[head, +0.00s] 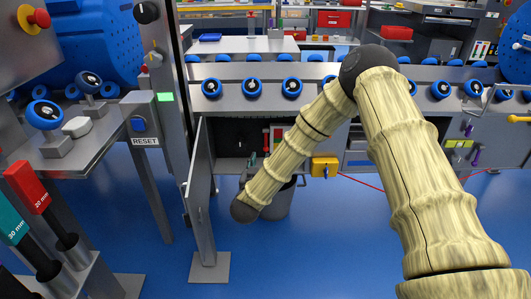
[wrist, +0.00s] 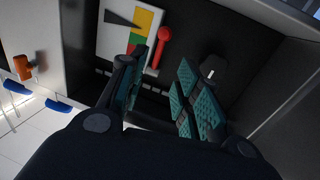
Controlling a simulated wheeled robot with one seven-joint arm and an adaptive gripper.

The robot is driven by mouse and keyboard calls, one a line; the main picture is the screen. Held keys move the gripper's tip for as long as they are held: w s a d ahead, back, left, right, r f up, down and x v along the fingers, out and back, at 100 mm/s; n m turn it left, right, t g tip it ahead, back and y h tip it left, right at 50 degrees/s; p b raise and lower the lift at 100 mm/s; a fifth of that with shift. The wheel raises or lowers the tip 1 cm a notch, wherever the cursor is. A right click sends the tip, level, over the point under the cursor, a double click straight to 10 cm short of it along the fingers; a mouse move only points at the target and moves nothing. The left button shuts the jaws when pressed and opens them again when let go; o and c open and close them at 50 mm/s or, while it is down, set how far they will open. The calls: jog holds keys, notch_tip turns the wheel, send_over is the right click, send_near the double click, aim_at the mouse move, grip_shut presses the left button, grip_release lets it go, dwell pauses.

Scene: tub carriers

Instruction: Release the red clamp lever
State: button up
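The red clamp lever (wrist: 162,46) has a round red knob and a thin stem. It stands upright in the wrist view beside a white plate with green, yellow and red fields (wrist: 134,32), inside a dark box. My gripper (wrist: 162,78) is open, with teal pads on both fingers and nothing visible between them. The lever shows just beyond the fingertips, near the left finger; I see no clear contact. In the head view my gripper (head: 252,160) is small and partly hidden by my arm, in front of the open dark compartment; a red piece (head: 278,134) shows there.
An open grey door (head: 200,190) stands left of the compartment. A yellow box (head: 325,166) sits on the front to the right. A grey bin (head: 278,203) stands below. A black piece with a light mark (wrist: 211,72) is right of the lever. Blue floor in front is open.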

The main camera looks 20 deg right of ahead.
aim_at(266, 143)
jog(key=b+x, duration=0.2)
jog(key=x, duration=0.7)
jog(key=shift+f+b, duration=0.1)
jog(key=shift+b, duration=0.2)
jog(key=shift+x, duration=0.85)
grip_shut()
